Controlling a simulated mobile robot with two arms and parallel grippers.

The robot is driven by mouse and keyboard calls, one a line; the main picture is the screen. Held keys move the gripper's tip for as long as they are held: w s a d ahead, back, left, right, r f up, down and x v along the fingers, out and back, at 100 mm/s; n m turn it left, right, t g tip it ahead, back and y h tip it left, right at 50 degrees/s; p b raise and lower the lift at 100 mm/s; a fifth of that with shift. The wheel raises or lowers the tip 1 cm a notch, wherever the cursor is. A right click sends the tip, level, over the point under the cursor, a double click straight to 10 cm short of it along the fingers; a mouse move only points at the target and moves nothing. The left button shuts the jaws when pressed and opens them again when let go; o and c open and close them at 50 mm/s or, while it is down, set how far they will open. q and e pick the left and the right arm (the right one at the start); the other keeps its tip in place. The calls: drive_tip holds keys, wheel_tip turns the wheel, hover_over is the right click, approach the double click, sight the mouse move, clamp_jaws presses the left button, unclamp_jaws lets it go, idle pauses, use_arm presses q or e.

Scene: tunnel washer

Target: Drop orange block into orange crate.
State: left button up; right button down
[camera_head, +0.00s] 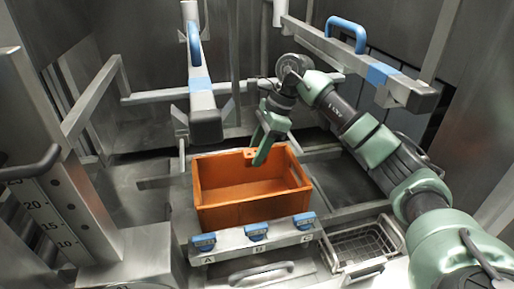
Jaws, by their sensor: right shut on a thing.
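The orange crate (218,205) stands open-topped in the middle of the view, and the part of its floor that shows looks bare. My right gripper (258,158) points down over the crate's back rim. It is shut on the orange block (249,154), a small piece that shows just left of the green fingers against the crate's back wall. The block and crate are nearly the same colour, so the block's outline and its height above the crate are hard to tell. My left gripper is not in view.
A metal bar with blue clips (256,231), marked A, B, C, runs along the crate's front. A wire basket (362,243) is at front right. Metal beams with blue handles (346,32) hang above and behind. A scale plate (50,215) stands left.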

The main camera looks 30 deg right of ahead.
wheel_tip(320, 180, down, 5)
drive_tip(key=shift+w+r+b, duration=0.1)
drive_tip(key=shift+r+b, duration=0.05)
drive_tip(key=shift+b, duration=1.05)
drive_tip(key=c, duration=0.9)
unclamp_jaws()
drive_tip(key=shift+o, duration=0.2)
drive_tip(key=b+v, duration=0.1)
drive_tip(key=v, duration=0.1)
drive_tip(key=shift+d+r, duration=0.2)
drive_tip(key=shift+r, duration=0.05)
drive_tip(key=b, duration=0.4)
hover_over(296, 165)
drive_tip(key=shift+r, duration=0.1)
drive_tip(key=shift+s+d+r, duration=0.15)
drive_tip(key=shift+s+d, duration=0.05)
drive_tip(key=shift+d, duration=0.6)
